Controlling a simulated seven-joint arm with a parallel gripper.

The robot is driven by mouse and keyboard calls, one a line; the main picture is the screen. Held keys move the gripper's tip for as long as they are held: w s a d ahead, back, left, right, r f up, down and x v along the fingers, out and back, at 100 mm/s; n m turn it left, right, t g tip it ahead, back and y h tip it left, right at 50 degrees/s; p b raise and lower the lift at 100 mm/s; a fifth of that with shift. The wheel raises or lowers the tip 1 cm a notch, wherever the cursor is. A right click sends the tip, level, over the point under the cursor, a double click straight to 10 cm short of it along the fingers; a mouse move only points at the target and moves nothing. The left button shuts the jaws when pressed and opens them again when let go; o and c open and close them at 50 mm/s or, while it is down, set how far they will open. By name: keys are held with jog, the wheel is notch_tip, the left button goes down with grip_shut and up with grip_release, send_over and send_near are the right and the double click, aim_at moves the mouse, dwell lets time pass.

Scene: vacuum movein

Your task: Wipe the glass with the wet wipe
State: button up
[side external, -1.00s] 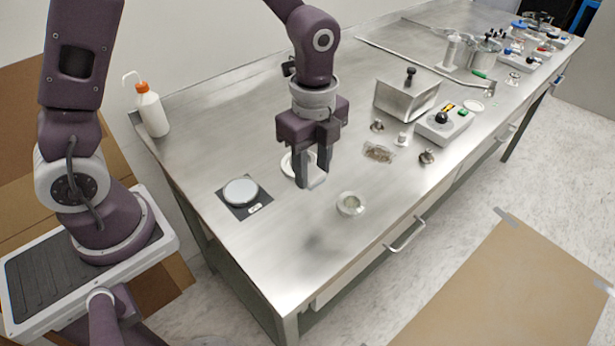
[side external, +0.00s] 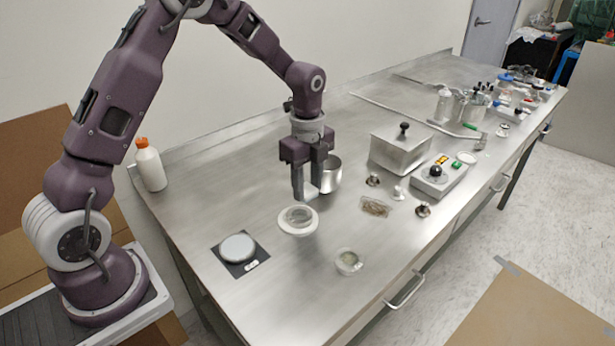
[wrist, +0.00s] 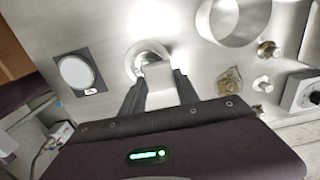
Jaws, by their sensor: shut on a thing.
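My gripper (side external: 306,192) is shut on a small pale wipe (wrist: 160,82), which shows between the fingertips and hangs past them. The gripper points down, just above and behind a round glass piece with a white rim (side external: 298,220) on the bench. In the wrist view this round piece (wrist: 146,51) is partly hidden behind the wipe. I cannot tell whether the wipe touches it. A pale round disc (side external: 237,247) lies on a dark square mat to the left.
A steel pot (side external: 331,175) stands close behind the gripper. A small glass dish (side external: 348,261) sits near the front edge. A steel box (side external: 400,150), a control box (side external: 440,176) and a brownish packet (side external: 375,207) are to the right. A white bottle (side external: 150,168) stands back left.

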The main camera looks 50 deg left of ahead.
aim_at(308, 211)
notch_tip(308, 211, down, 4)
jog(key=shift+f, duration=0.15)
jog(key=shift+s+f, duration=0.25)
jog(key=shift+s, duration=0.05)
grip_shut()
jog(key=shift+s, duration=1.7)
jog(key=shift+w+r, duration=0.1)
jog(key=shift+w, duration=1.95)
jog(key=shift+r, duration=4)
